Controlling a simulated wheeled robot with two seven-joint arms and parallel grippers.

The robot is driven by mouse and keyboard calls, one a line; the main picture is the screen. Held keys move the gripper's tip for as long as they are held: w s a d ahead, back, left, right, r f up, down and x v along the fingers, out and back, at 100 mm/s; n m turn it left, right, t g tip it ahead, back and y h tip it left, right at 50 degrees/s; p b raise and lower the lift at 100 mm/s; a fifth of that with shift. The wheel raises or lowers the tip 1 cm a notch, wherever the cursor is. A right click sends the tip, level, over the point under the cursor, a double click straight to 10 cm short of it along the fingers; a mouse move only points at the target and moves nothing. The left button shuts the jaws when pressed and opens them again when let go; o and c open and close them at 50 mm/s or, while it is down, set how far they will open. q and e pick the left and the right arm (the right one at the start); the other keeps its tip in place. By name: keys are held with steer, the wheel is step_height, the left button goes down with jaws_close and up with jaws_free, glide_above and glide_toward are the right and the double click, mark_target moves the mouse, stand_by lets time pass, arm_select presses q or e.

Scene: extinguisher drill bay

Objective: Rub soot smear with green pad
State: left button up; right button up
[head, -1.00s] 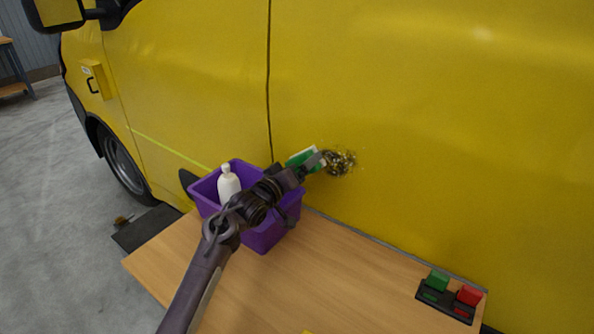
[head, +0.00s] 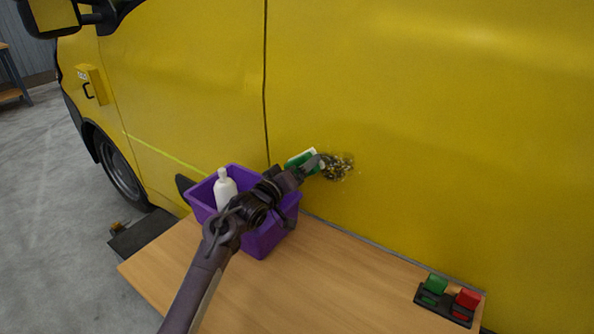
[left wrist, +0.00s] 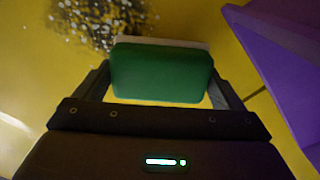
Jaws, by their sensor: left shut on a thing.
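The soot smear (head: 338,167) is a dark, speckled patch on the yellow van's side panel. It also shows in the left wrist view (left wrist: 92,22), at the upper left. My left gripper (head: 313,165) is shut on the green pad (head: 299,163), which has a white layer on its far side. In the left wrist view the green pad (left wrist: 162,73) sits between the two fingers, beside and partly over the smear's edge. I cannot tell whether the pad touches the panel. My right gripper is not in view.
A purple bin (head: 262,241) with a white bottle (head: 225,190) stands on the wooden table (head: 330,285) below my left arm. A black tray with green and red blocks (head: 450,299) lies at the table's right end. The yellow van (head: 430,120) rises behind the table.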

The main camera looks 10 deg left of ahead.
arm_select(q)
steer(key=shift+w+d, duration=0.25)
steer(key=shift+w, duration=0.3)
